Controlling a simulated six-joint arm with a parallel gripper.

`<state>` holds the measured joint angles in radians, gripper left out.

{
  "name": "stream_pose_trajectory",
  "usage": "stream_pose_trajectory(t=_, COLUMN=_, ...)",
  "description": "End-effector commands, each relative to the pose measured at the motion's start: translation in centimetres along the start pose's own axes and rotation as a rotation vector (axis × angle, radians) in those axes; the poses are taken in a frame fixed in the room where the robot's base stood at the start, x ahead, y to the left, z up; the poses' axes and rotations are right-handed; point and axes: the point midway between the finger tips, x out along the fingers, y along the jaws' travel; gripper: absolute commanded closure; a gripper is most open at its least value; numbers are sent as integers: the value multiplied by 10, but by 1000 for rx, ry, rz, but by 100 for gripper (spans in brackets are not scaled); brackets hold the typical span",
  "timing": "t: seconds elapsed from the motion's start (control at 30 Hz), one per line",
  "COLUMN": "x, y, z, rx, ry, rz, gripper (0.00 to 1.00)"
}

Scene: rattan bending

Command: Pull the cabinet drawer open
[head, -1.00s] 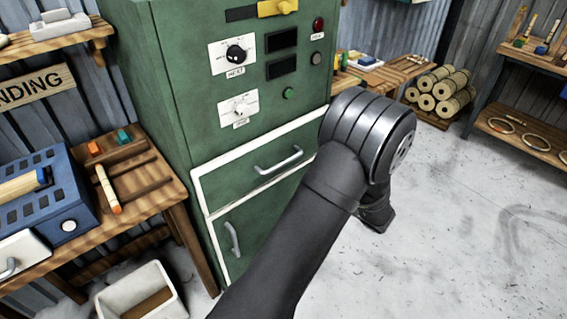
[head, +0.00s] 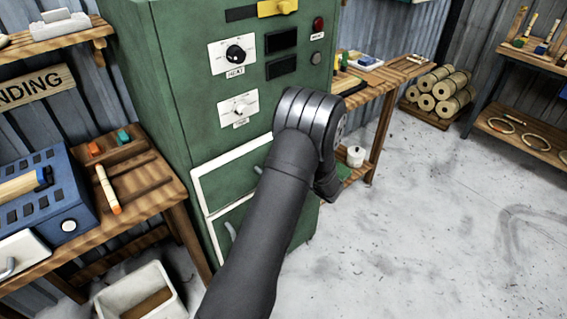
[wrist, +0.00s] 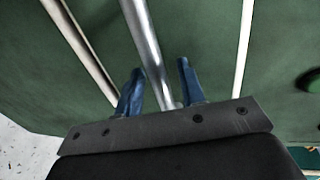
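The green cabinet (head: 165,115) stands left of centre in the head view. Its drawer (head: 222,182), green with a cream border, sits flush and looks shut. My arm covers most of the silver drawer handle (head: 257,168). In the wrist view the handle (wrist: 145,40) runs down between the two blue fingers of my gripper (wrist: 158,85). The fingers are apart, one on each side of the bar, with gaps showing. Whether the fingertips reach past the bar is unclear. My gripper is hidden behind my arm in the head view.
A lower door with its own handle (head: 229,230) is under the drawer. A wooden bench (head: 150,208) with a blue machine (head: 45,195) stands at the left, a white bin (head: 140,290) below it. Another bench (head: 385,75) stands right of the cabinet. The floor at right is clear.

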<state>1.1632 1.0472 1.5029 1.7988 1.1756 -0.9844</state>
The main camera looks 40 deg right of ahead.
Motion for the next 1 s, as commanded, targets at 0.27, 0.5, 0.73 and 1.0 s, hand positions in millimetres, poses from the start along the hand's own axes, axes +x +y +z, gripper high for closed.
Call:
stream_pose_trajectory(t=0.27, x=4, y=0, z=0, rx=1, ry=0, rz=0, gripper=64)
stream_pose_trajectory(t=0.5, x=3, y=0, z=0, rx=1, ry=0, rz=0, gripper=100)
stream_pose_trajectory(t=0.73, x=2, y=0, z=0, rx=1, ry=0, rz=0, gripper=100)
stream_pose_trajectory(t=1.0, x=-23, y=6, z=-1, rx=3, ry=4, rz=1, gripper=100)
